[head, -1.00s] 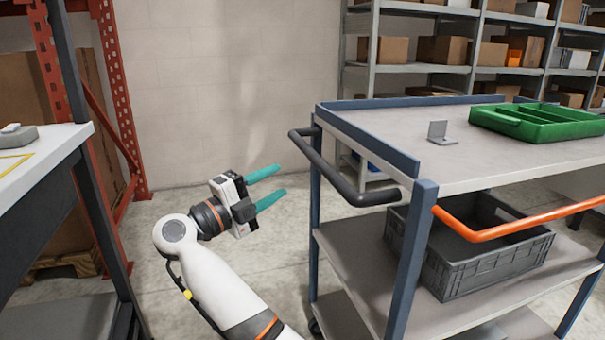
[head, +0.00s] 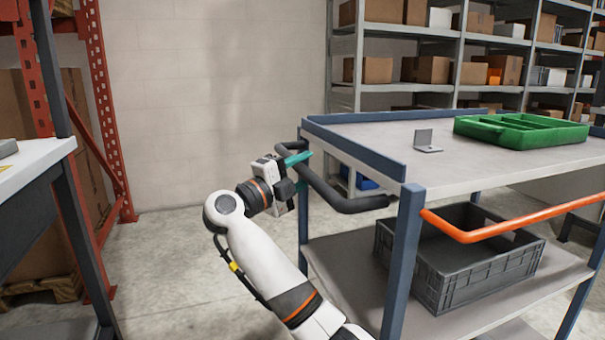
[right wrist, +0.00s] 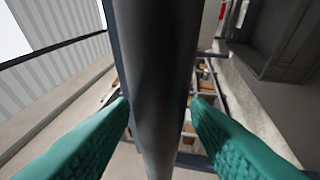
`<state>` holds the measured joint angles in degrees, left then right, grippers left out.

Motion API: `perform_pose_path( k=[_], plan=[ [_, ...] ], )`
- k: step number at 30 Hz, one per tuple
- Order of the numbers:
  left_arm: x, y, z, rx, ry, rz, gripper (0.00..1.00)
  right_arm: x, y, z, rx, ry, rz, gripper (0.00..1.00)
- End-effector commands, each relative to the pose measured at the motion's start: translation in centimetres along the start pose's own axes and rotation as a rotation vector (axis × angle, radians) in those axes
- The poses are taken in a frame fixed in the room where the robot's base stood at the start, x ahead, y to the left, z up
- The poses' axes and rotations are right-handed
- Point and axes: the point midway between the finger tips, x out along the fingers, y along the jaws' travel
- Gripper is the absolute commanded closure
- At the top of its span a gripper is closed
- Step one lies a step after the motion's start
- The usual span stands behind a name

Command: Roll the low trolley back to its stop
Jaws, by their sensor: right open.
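The trolley (head: 360,137) has a grey top deck, lower shelves and blue posts, and stands in the middle and right of the head view. A dark grey handle bar (head: 331,190) sticks out from its left end. An orange handle bar (head: 500,224) runs along its near side. My right gripper (head: 300,160) is at the far part of the dark handle bar. In the right wrist view its two teal fingers (right wrist: 160,125) are open, one on each side of the dark bar (right wrist: 155,70). My left gripper is not in view.
A green tray (head: 520,131) and a small grey bracket (head: 428,141) are on the top deck; a grey crate (head: 470,285) is on the shelf below. A bench (head: 35,160) stands at the left. Stocked shelving (head: 400,45) is behind. The floor left of the trolley is clear.

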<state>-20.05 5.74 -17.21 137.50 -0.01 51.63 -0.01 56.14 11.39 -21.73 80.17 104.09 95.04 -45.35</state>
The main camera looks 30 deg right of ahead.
Motion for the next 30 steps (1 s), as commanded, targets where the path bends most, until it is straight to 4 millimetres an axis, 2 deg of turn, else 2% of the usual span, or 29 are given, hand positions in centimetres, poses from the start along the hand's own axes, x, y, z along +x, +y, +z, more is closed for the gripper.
perform_pose_path(
  k=[5, 13, 23, 30],
  plan=[
    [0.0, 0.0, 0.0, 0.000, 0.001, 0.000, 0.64, 0.0, 0.0, 0.0, 0.000, 0.000, 0.000, 0.57],
    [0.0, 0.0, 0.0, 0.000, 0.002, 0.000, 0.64, 0.0, 0.0, 0.0, 0.000, 0.000, 0.000, 0.99],
    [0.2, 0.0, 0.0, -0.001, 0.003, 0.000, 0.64, 0.1, -0.1, 0.1, -0.001, 0.000, -0.001, 1.00],
    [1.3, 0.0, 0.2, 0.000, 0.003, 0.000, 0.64, 1.3, -0.2, 0.6, -0.003, -0.003, -0.003, 1.00]
  ],
)
